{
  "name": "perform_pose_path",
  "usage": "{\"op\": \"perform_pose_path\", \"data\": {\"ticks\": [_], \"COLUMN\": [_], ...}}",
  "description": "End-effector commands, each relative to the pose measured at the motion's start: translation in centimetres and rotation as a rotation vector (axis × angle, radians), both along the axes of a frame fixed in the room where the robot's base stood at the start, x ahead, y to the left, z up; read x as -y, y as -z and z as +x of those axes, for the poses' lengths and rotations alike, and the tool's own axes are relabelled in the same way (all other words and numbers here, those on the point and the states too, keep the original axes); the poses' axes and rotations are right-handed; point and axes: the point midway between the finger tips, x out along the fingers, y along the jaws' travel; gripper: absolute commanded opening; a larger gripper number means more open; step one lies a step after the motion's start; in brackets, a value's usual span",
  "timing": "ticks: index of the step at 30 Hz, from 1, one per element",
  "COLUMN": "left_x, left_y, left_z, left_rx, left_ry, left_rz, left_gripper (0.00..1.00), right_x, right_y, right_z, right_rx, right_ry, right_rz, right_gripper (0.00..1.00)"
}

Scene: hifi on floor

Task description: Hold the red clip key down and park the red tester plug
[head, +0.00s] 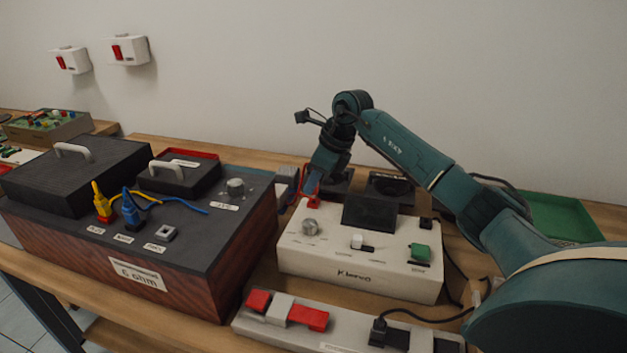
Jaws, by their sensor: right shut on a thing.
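My right gripper (310,187) points down at the back left corner of the white tester box (360,259). It is shut on a small red thing, apparently the red tester plug (311,191); the fingers and arm hide most of it. I cannot tell whether the plug touches the box. The box has a grey knob, a dark screen, a white switch and a green key. In front, a grey strip (340,334) carries red blocks (308,317) with a pale one between; I cannot tell which red part is the clip key. My left gripper is not in view.
A dark box (140,262) on the left holds a yellow plug (103,203) and a blue plug (131,211) with cables. A green tray (562,217) lies at the back right, behind my arm. A black cable runs from the strip. Two white wall boxes hang at upper left.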

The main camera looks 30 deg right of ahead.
Motion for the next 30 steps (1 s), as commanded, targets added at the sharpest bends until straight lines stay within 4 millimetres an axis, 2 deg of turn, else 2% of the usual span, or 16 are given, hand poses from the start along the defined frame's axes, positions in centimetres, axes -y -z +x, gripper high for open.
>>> {"op": "perform_pose_path", "data": {"ticks": [30], "left_x": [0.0], "left_y": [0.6], "left_z": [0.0], "left_rx": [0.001], "left_ry": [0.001], "left_rz": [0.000], "left_gripper": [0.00], "right_x": [0.0], "right_y": [1.2], "right_z": [0.0], "right_rx": [0.000], "right_ry": [0.000], "right_rz": [0.000], "right_gripper": [0.00]}}
